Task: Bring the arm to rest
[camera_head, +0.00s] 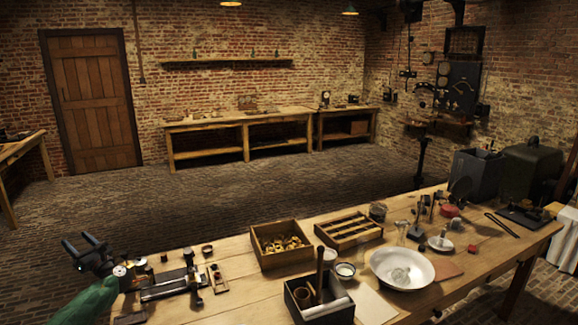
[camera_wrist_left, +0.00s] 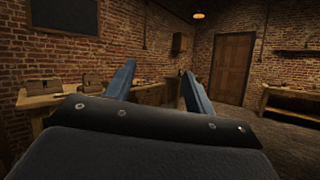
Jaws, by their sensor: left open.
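My left gripper (camera_head: 84,246) is raised at the left end of the wooden workbench (camera_head: 225,290) in the head view, with its green arm coming in from the lower left. Its two dark fingers stand apart with nothing between them. In the left wrist view the gripper (camera_wrist_left: 156,82) also shows its two fingers apart and empty, pointing across the room toward the brick wall and the wooden door (camera_wrist_left: 232,68). My right gripper is in neither view.
Near the left gripper, a metal device (camera_head: 170,287) lies on the bench. Further right are a wooden box of brass parts (camera_head: 268,258), a dark box (camera_head: 298,305), a slotted wooden tray (camera_head: 330,245) and a white basin (camera_head: 428,277). The floor (camera_head: 200,205) behind is clear.

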